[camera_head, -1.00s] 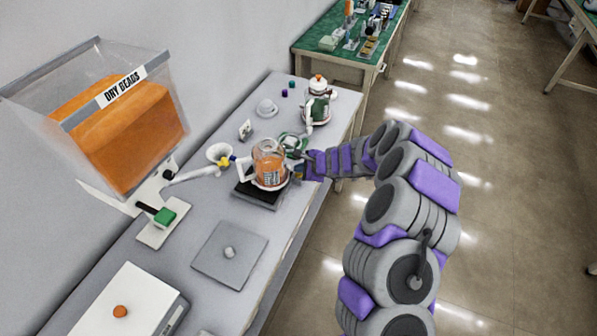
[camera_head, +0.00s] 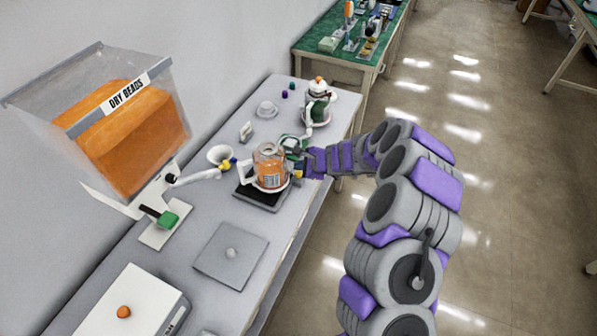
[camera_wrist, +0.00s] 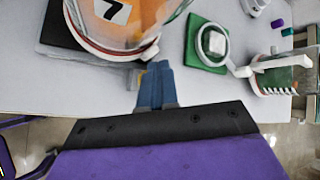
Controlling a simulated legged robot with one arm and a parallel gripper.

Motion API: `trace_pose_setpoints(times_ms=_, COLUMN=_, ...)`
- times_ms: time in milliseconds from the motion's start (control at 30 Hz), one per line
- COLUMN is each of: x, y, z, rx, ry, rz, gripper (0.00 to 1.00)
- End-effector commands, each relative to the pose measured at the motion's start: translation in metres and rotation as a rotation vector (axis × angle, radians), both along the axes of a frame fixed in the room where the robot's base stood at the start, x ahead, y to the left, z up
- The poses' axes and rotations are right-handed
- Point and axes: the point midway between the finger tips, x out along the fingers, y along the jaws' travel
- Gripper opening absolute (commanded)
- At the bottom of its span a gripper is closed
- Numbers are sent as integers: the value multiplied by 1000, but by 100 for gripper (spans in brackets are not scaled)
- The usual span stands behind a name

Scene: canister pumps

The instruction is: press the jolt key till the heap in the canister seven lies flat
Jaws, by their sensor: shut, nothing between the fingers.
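Canister seven (camera_head: 270,168) is a clear jar with a white handle and orange beads inside. It stands on a black base (camera_head: 260,195) on the grey bench. Its "7" label (camera_wrist: 113,10) shows at the top of the wrist view. I cannot tell the shape of the heap's top. My gripper (camera_wrist: 157,68) has its blue fingers shut and empty, with the tips close beside the canister's lower rim; contact is unclear. I cannot make out the jolt key for certain.
A bead hopper marked "DRY BEADS" (camera_head: 128,120) and a white funnel (camera_head: 220,155) are at the left. Another canister (camera_head: 317,108) stands farther back. My arm hangs over the bench's right edge.

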Motion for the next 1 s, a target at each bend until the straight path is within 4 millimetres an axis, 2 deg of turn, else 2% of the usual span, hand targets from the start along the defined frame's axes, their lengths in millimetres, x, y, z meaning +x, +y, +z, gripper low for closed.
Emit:
trace_pose_setpoints(times_ms=267, x=0, y=0, z=2, rx=0, ry=0, rz=0, gripper=0)
trace_pose_setpoints(times_ms=800, x=0, y=0, z=48, rx=0, ry=1, rz=-1, gripper=0)
trace_pose_setpoints(times_ms=1000, x=0, y=0, z=49, rx=0, ry=1, rz=-1, gripper=0)
